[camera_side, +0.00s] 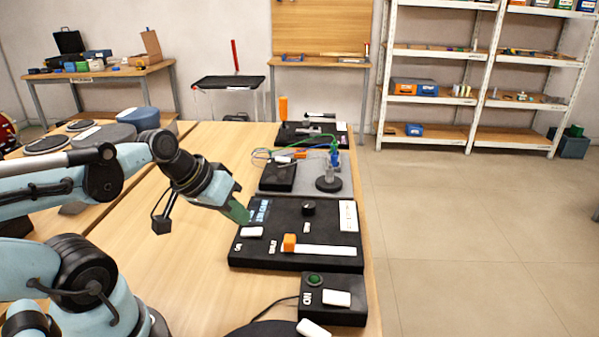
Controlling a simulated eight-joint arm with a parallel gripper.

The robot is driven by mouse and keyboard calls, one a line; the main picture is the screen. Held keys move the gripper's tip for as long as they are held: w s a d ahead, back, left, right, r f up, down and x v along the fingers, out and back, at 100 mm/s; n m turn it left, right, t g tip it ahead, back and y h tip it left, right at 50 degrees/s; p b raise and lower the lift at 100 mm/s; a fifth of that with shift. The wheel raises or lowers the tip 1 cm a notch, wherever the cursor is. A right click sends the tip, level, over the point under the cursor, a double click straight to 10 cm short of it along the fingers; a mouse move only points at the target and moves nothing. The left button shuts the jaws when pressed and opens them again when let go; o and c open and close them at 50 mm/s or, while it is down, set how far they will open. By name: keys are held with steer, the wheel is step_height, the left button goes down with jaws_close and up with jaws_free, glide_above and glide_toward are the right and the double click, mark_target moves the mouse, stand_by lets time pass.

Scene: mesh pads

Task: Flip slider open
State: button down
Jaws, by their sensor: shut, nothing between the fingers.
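A black panel (327,208) lies on the wooden table. Its slider has an orange block (289,242) at the left end of a long white track (335,251). My gripper (239,214) points down to the right over the panel's left edge, by the small blue-lit display (259,210). Its fingers look shut with nothing held. It is up and to the left of the orange block, apart from it. Whether the fingertips touch the panel, I cannot tell.
The panel also bears a dark knob (309,208) and a white label plate (348,216). In front is a black box with a green button (314,279). Behind it stand a round-based stand (328,184) and a cabled black box (278,177).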

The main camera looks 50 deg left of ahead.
steer(key=s+a+n, duration=0.2)
steer(key=n, duration=0.1)
steer(key=shift+s+a+f+t, duration=0.15)
steer(key=shift+a+f+t, duration=0.05)
steer(key=shift+a+t, duration=0.15)
glide_toward(272, 250)
steer(key=shift+w+a+f, duration=0.65)
steer(key=shift+w+f, duration=0.15)
steer(key=shift+f, duration=0.15)
steer(key=shift+w+a+f, duration=0.7)
steer(key=shift+w+f, duration=0.15)
steer(key=shift+f, duration=0.1)
steer(key=shift+w+d, duration=1.4)
steer(key=shift+d, duration=0.05)
steer(key=shift+h, duration=0.3)
steer(key=w+d, duration=0.9)
steer(key=shift+w+d, duration=0.15)
steer(key=shift+d, duration=0.05)
